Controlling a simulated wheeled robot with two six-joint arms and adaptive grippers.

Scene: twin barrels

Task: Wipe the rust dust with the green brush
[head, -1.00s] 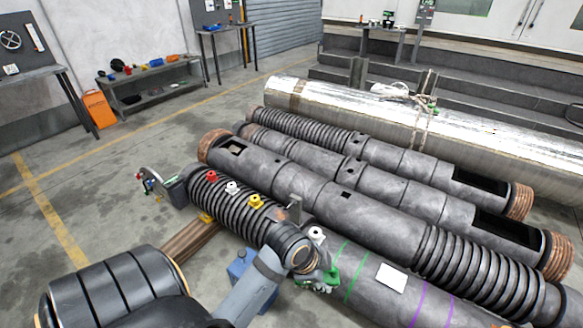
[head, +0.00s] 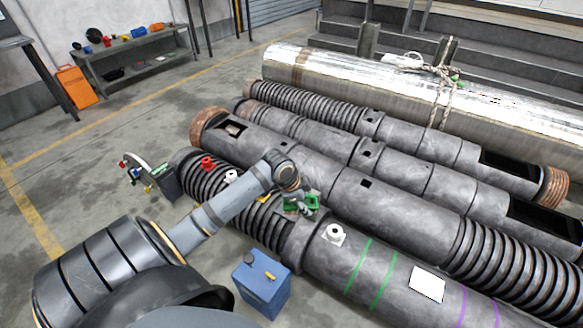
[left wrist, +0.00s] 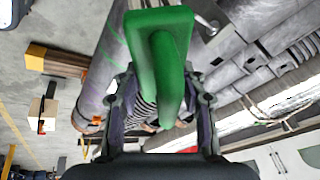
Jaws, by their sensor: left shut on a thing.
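My left gripper (head: 298,202) is shut on the green brush (head: 312,200), above the near black barrel (head: 335,262), just behind and left of a white knob. In the left wrist view the green brush (left wrist: 160,25) shows large, its handle between the two fingers of the left gripper (left wrist: 160,95). The fingers and brush hide part of the barrel behind. I cannot make out the rust dust in either view. My right gripper is not in view.
A blue box (head: 262,285) stands on the floor in front. More black barrels and a long silver cylinder (head: 400,95) lie behind.

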